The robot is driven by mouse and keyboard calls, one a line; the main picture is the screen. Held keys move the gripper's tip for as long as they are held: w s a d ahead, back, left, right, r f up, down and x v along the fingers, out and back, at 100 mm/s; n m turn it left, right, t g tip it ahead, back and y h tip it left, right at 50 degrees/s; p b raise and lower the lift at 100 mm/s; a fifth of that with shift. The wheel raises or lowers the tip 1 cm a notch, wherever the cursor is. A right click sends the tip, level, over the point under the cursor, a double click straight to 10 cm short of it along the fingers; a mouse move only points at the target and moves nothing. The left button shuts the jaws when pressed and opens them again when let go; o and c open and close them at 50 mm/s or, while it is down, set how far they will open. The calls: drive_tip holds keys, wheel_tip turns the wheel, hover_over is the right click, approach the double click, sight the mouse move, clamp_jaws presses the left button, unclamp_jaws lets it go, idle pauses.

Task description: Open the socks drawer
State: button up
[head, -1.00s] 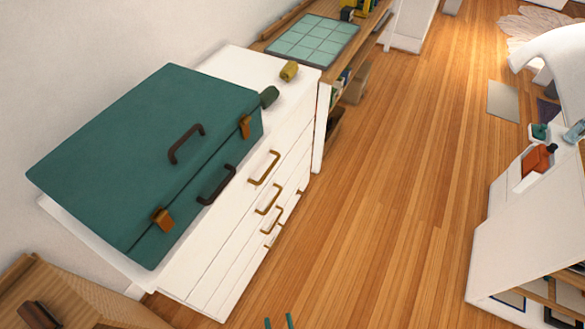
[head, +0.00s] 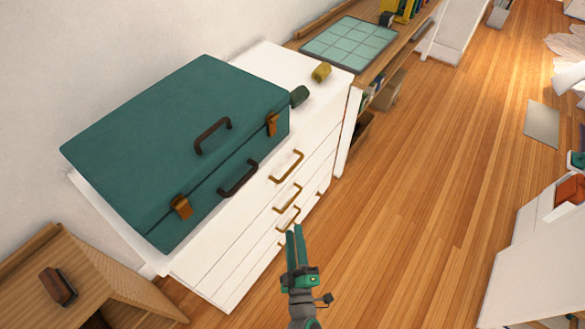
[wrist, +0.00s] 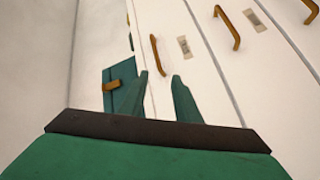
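A white chest of drawers (head: 232,262) stands against the wall with its drawers shut. Its front has several brass bar handles: a top one (head: 287,166), one below it (head: 287,198) and a lower one (head: 289,219). The wrist view shows handles (wrist: 154,55) (wrist: 228,27) with small label plates (wrist: 184,46) beside them. The labels are too small to read, so I cannot tell which drawer is for socks. My gripper (head: 294,232) is open and empty, in front of the lower drawers. In the wrist view its fingers (wrist: 160,78) stand apart, pointing toward the drawer front.
A wooden cabinet (head: 110,280) stands at lower left.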

sight(292, 167)
drive_tip(key=w+n, duration=0.1)
drive_tip(key=w, duration=0.7)
drive_tip(key=w+r+n, duration=0.1)
drive_tip(key=w+n, duration=0.1)
drive_tip(key=w, duration=0.5)
drive_tip(key=w+r+n+y, duration=0.1)
drive_tip(key=w+n, duration=0.1)
drive_tip(key=w, duration=0.6)
drive_tip(key=shift+w+a+r+t, duration=0.25)
drive_tip(key=shift+w+a+t, duration=0.05)
drive_tip(key=shift+w+a, duration=0.1)
drive_tip(key=shift+s, duration=0.1)
clamp_jaws()
